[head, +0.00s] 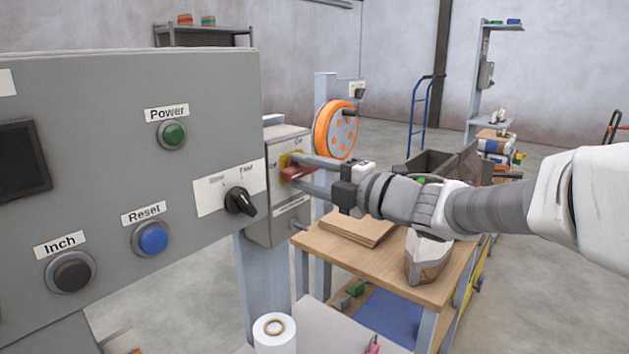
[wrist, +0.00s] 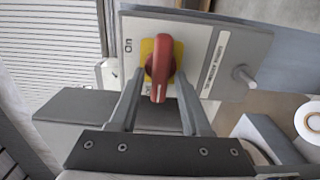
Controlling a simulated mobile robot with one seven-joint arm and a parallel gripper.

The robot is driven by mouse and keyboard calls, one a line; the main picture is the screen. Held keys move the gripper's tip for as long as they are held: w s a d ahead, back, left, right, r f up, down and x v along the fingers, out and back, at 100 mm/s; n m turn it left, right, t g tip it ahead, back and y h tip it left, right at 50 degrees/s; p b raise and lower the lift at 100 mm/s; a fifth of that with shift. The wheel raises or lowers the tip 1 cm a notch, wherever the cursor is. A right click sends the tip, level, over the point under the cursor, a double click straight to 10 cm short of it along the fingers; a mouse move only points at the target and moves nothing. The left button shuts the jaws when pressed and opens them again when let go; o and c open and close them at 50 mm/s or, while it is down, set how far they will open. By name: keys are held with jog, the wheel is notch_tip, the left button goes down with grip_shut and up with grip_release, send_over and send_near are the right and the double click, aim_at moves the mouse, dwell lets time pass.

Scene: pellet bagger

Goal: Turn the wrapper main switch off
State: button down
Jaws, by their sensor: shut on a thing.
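The wrapper main switch is a red rotary handle (head: 297,173) on a yellow plate, on the front of a grey box (head: 283,222). It also shows as a red handle (wrist: 161,68) in the wrist view. There it stands upright in the picture, with its white mark at the lower end. The "On" label is to its left in that view. In the head view "Off" is left of the plate and "On" above it. My gripper (head: 303,174) reaches in from the right, its fingers shut on the handle from both sides.
A grey panel (head: 120,120) with Power, Reset and Inch buttons and a black selector knob (head: 239,201) stands left of the box. A wooden table (head: 375,255) with cardboard and a bag is below my arm. An orange wheel (head: 335,130) is behind the box.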

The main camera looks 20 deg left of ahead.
dwell(0.4)
jog(key=c, duration=0.7)
grip_release()
jog(key=p+v, duration=0.3)
jog(key=v, duration=1.4)
jog(key=shift+s+d+r, duration=0.1)
jog(key=shift+d, duration=0.15)
